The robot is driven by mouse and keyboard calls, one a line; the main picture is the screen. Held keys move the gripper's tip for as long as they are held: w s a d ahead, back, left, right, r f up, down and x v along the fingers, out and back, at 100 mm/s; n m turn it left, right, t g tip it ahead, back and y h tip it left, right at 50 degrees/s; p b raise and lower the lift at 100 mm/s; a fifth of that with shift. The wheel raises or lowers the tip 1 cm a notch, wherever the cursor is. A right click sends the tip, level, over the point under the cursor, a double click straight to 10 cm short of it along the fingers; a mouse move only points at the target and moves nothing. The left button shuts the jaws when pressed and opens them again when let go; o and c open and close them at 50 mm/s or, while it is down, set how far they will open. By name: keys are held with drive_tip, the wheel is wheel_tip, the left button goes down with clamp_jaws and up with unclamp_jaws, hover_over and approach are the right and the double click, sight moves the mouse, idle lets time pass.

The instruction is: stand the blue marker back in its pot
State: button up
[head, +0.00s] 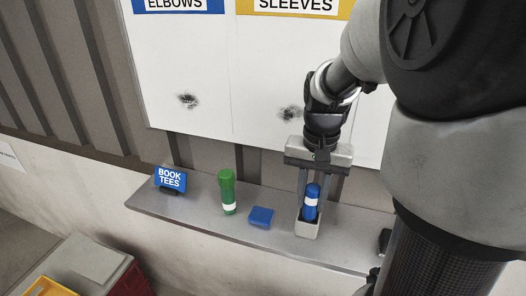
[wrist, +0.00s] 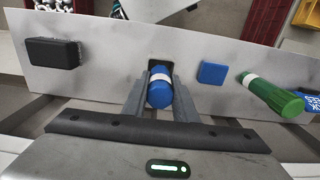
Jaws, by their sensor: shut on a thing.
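The blue marker (head: 311,203) with a white band stands upright between the fingers of my gripper (head: 312,205). It also shows in the wrist view (wrist: 159,92), end-on between the two fingers (wrist: 158,98). My gripper is shut on it. The marker's lower end is in or right at the mouth of the small grey pot (head: 306,228) on the shelf; how deep it sits is hidden. In the wrist view the pot's dark opening (wrist: 161,66) shows just beyond the marker.
The grey shelf (head: 270,248) runs below a whiteboard (head: 210,75). Left of the pot are a blue block (head: 261,216), a green marker (head: 228,192) and a blue "BOOK TEES" sign (head: 171,179). A black block (wrist: 53,52) lies on the pot's other side.

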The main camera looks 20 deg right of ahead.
drive_tip(key=shift+f, duration=0.9)
drive_tip(key=shift+f, duration=0.15)
drive_tip(key=o, duration=1)
drive_tip(key=shift+o, duration=0.2)
